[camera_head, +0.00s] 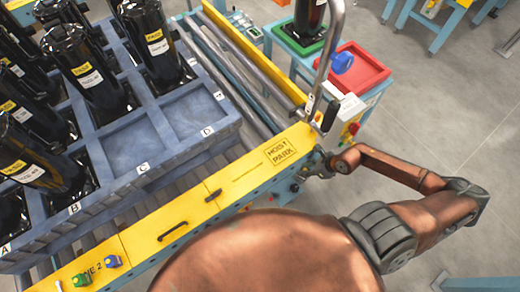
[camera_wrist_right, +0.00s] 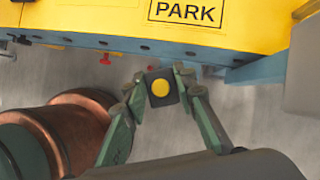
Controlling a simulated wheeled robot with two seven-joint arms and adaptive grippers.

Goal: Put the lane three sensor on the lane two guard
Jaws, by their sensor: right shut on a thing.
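Another blue piece (camera_head: 342,62) is at the red tray; I cannot tell which is the lane three sensor. My right gripper (camera_head: 318,162) is beside the HOIST PARK end of the yellow rail. My left gripper is not in view.
A blue crate (camera_head: 165,165) holds several black cylinders; two front compartments look empty. A grey bent pipe (camera_head: 333,45) with a black end stands by my right gripper. The red tray (camera_head: 368,75) and a green tray (camera_head: 285,42) are on a table behind.

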